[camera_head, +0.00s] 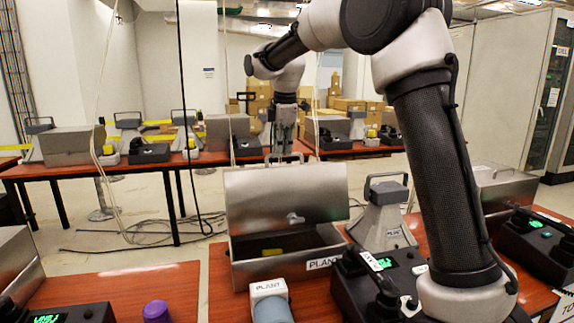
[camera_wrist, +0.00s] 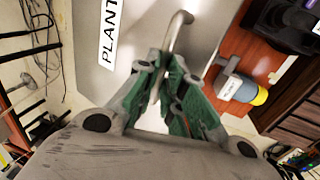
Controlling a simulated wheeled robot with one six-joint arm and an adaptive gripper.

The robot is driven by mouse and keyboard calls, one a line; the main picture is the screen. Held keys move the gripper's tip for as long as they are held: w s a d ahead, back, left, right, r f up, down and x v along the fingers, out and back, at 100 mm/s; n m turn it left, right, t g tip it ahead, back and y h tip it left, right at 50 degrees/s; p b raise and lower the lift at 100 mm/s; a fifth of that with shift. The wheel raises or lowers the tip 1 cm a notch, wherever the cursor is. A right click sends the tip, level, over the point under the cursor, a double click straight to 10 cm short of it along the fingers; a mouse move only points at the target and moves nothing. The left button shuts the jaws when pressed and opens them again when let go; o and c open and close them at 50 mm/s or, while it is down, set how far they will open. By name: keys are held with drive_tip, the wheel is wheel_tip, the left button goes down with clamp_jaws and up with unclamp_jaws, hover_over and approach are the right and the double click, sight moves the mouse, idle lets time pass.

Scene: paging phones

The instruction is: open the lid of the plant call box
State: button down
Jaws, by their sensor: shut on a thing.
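The plant call box (camera_head: 240,272) is a grey metal box with a PLANT label on its front, standing on the red-brown table. Its lid (camera_head: 285,190) is raised, with a dark opening below it and a small yellow thing visible inside. My gripper (camera_head: 284,143) is above the lid's top edge, at the metal handle (camera_head: 270,156). In the wrist view, the green fingers of my gripper (camera_wrist: 170,65) are shut around the handle (camera_wrist: 178,30), beside a PLANT label (camera_wrist: 108,30) on grey metal. The exact finger contact is partly hidden.
A grey device with a handle (camera_head: 385,217) stands right of the box, with a black phone (camera_head: 372,282) in front of it. A blue-grey cylinder with a PLANT tag (camera_head: 270,303) stands in front. A table (camera_head: 160,164) behind holds more boxes and phones.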

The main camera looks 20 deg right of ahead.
drive_tip(key=w+r, duration=0.3)
drive_tip(key=w, duration=1)
drive_tip(key=shift+w, duration=0.1)
drive_tip(key=c, duration=1.9)
unclamp_jaws()
drive_tip(key=o, duration=0.4)
drive_tip(key=shift+w+f, duration=0.1)
drive_tip(key=shift+w, duration=0.1)
drive_tip(key=shift+r, duration=0.25)
drive_tip(key=shift+s, duration=0.15)
